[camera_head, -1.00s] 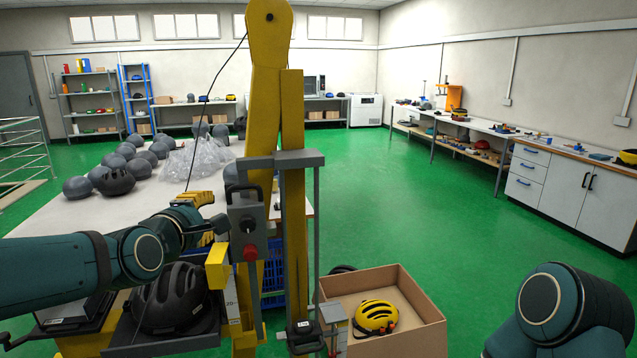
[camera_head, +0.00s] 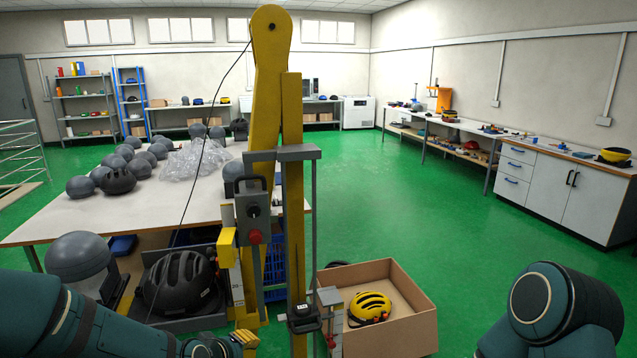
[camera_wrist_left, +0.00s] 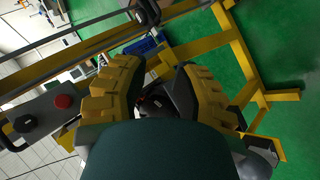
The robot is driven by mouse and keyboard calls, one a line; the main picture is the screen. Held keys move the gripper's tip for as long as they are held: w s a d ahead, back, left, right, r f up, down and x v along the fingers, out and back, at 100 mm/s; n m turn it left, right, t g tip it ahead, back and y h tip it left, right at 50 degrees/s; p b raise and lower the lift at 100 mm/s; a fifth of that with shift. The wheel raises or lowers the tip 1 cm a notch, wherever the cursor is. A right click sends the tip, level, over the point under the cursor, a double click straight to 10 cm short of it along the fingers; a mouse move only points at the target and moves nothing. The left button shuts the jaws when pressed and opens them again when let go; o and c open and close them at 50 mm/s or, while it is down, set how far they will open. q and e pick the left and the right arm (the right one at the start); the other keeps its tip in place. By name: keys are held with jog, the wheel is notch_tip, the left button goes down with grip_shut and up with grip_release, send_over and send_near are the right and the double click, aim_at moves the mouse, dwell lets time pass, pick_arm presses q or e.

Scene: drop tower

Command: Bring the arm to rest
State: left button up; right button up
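My left gripper (camera_head: 238,344) has yellow fingers and sits low at the bottom edge of the head view, in front of the drop tower's base. In the left wrist view the two fingers of my left gripper (camera_wrist_left: 160,76) stand apart with nothing held between them. My left arm (camera_head: 85,325) comes in from the lower left. My right arm (camera_head: 550,310) is folded at the lower right, and its gripper is out of view. The yellow drop tower (camera_head: 272,90) stands upright, with a grey control box (camera_head: 252,212) carrying a red button.
A black helmet (camera_head: 180,283) sits left of the tower's base. A yellow helmet (camera_head: 369,308) lies in a cardboard box (camera_head: 415,313) to the right. A table (camera_head: 50,222) with grey headforms and plastic wrap stands behind. The green floor (camera_head: 390,220) is clear at right.

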pick_arm(q)
jog(key=s+d+f+m+g, duration=0.2)
jog(key=s+f+m+g, duration=0.1)
jog(key=s+f, duration=0.6)
jog(key=s+d+f+m+g, duration=0.3)
jog(key=s+f+m+g, duration=0.1)
jog(key=s+f, duration=0.6)
jog(key=shift+s+d+f+m, duration=0.2)
jog(key=shift+d+f+m, duration=0.15)
jog(key=shift+f+m, duration=0.55)
